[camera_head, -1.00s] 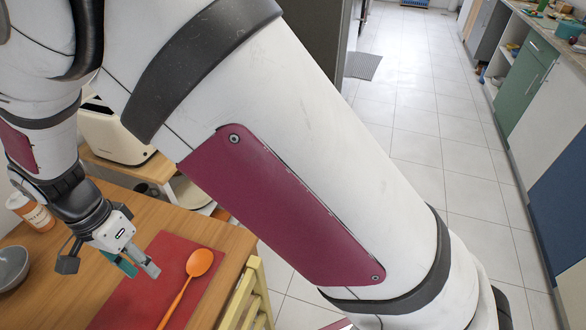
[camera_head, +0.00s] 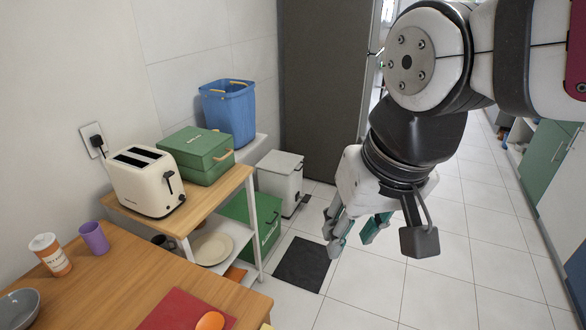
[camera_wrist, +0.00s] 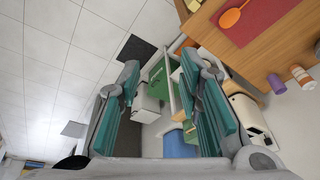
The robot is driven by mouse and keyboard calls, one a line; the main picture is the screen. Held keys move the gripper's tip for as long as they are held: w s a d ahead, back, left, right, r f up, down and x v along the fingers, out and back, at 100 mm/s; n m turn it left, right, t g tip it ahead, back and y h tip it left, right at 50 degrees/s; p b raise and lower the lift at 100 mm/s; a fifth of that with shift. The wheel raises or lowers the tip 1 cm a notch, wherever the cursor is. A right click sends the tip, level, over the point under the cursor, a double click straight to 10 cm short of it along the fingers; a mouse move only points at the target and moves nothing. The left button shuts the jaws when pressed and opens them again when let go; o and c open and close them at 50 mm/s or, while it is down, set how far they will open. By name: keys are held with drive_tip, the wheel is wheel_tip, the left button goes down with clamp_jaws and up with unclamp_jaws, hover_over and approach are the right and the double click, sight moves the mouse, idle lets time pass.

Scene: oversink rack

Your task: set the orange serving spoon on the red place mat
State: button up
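The orange serving spoon (camera_head: 210,321) lies on the red place mat (camera_head: 178,312) on the wooden table; the head view cuts both off at the bottom edge. In the wrist view the spoon (camera_wrist: 232,17) shows at the top, its bowl and part of its handle over the red mat (camera_wrist: 262,20). My gripper (camera_head: 355,240) is in the air to the right of the table, apart from the spoon. Its fingers are spread with nothing between them, as the wrist view (camera_wrist: 165,95) also shows.
On the table stand a purple cup (camera_head: 94,238), an orange and white container (camera_head: 50,255) and a grey bowl (camera_head: 18,310). A shelf beyond holds a toaster (camera_head: 146,184) and a green box (camera_head: 198,154). The floor under my gripper is mostly clear.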

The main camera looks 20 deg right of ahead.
drive_tip(key=shift+n+t, duration=0.4)
drive_tip(key=shift+n, duration=0.1)
drive_tip(key=s, duration=0.1)
drive_tip(key=s+d, duration=0.2)
drive_tip(key=shift+s+d+f, duration=0.15)
drive_tip(key=shift+s+d, duration=0.1)
drive_tip(key=shift+s, duration=0.05)
